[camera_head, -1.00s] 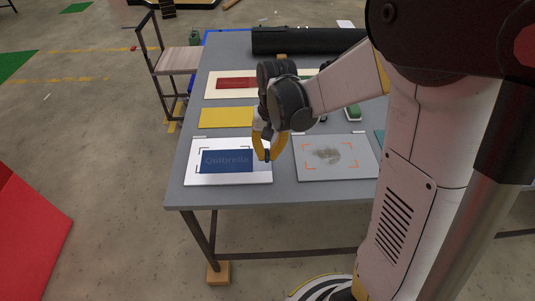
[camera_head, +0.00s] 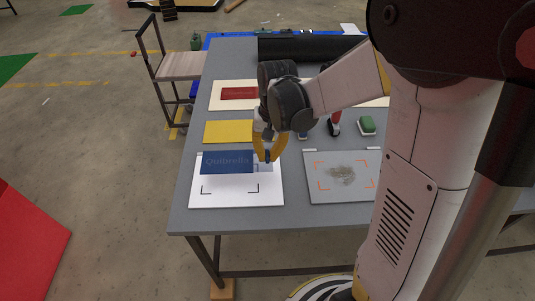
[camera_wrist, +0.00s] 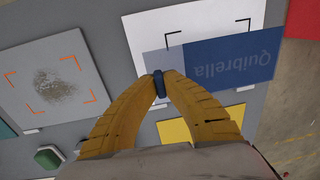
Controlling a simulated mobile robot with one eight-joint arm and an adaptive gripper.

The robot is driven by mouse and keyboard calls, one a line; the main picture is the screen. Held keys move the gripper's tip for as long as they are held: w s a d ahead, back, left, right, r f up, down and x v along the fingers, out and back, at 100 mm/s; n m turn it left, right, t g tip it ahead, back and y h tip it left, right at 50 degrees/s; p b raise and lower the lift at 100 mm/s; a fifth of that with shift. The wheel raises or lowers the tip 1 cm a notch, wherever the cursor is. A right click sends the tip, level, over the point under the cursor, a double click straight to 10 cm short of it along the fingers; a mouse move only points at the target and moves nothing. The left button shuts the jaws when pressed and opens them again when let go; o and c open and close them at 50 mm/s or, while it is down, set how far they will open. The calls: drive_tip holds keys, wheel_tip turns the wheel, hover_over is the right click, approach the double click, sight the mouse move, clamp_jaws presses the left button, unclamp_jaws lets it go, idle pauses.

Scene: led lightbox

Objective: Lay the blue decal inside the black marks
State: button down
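The blue decal (camera_head: 225,162) with the word "Quibrella" lies across the back part of the white panel (camera_head: 235,199). It also shows in the wrist view (camera_wrist: 235,58), with a pale see-through strip at one end. The front black corner marks (camera_head: 205,190) are bare, in front of the decal; two marks (camera_wrist: 173,37) also show in the wrist view. My gripper (camera_head: 267,157) is at the decal's right end, its yellow fingers closed together on the strip (camera_wrist: 160,85). The decal seems to be held above the panel; its height is hard to tell.
A grey panel (camera_head: 315,192) with orange marks and a dark smudge is to the right. A yellow sheet (camera_head: 226,131) and a red-and-cream panel (camera_head: 239,93) lie behind. A green block (camera_head: 366,123) and a black roll (camera_head: 305,46) are also on the grey table (camera_head: 232,222).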

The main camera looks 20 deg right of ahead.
sight(267, 177)
drive_tip(key=shift+f+b, duration=3.05)
drive_tip(key=shift+f, duration=0.85)
drive_tip(key=shift+f+b, duration=0.45)
drive_tip(key=shift+b, duration=0.05)
drive_tip(key=c, duration=1.5)
unclamp_jaws()
drive_tip(key=shift+c, duration=0.2)
drive_tip(key=shift+r, duration=0.15)
drive_tip(key=r, duration=0.8)
drive_tip(key=d+r, duration=0.1)
drive_tip(key=r, duration=0.3)
drive_tip(key=shift+s, duration=0.1)
drive_tip(key=shift+f, duration=0.1)
drive_tip(key=s+a+r+n+t+h, duration=0.1)
drive_tip(key=s+t, duration=0.5)
drive_tip(key=s, duration=0.6)
drive_tip(key=r+n, duration=0.1)
drive_tip(key=n, duration=0.1)
drive_tip(key=shift+s+n+t, duration=0.25)
drive_tip(key=shift+n+t, duration=0.05)
drive_tip(key=shift+t, duration=0.1)
